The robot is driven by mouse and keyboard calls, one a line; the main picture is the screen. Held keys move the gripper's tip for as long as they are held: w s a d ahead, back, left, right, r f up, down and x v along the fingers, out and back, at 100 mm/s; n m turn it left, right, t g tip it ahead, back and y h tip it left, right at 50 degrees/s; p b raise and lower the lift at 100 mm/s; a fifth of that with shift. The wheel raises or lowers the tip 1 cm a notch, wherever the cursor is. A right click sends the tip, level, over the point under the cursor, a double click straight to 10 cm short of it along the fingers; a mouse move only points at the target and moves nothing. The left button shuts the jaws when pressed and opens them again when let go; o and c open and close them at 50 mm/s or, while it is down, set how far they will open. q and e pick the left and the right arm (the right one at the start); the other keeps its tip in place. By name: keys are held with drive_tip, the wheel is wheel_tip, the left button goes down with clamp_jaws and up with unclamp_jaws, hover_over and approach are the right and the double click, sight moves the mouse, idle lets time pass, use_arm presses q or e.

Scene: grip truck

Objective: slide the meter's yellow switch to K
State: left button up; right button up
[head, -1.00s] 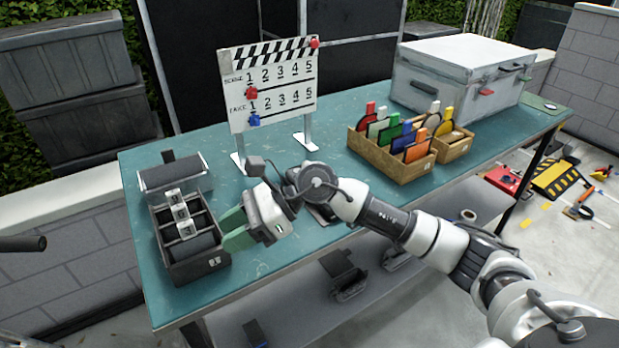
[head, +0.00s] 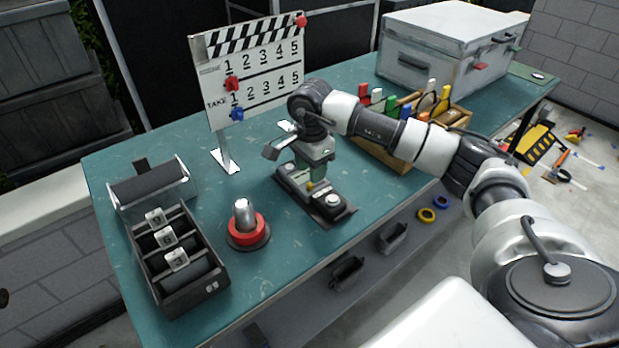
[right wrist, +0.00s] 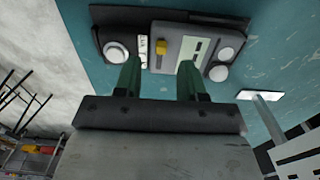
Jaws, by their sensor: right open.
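The meter (head: 333,204) lies on the teal table, a dark-based box with a grey panel and pale round knobs. It also shows in the right wrist view (right wrist: 180,47). Its small yellow switch (right wrist: 160,47) sits near the left side of the grey panel, beside a white label strip (right wrist: 143,50) whose letters I cannot read. The switch also shows in the head view (head: 310,186). My right gripper (right wrist: 159,68) is open and empty, pointing down over the meter. Its green fingers appear either side of the switch's line, apart from it. My left gripper is not in view.
A red-ringed post (head: 247,230) and a black box with numbered blocks (head: 178,290) stand left of the meter. A clapperboard (head: 215,110) stands behind. A wooden tray of coloured pieces (head: 385,157) and a white case (head: 400,70) are to the right.

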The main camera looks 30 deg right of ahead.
sight(310, 186)
wheel_tip(310, 186, down, 4)
drive_tip(key=shift+r, duration=0.15)
drive_tip(key=shift+f, duration=0.3)
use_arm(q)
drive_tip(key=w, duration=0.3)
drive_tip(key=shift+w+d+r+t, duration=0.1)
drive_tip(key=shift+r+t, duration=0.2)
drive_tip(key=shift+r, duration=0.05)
use_arm(e)
drive_tip(key=shift+w, duration=0.1)
drive_tip(key=shift+c, duration=0.4)
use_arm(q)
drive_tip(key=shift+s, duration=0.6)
use_arm(e)
clamp_jaws()
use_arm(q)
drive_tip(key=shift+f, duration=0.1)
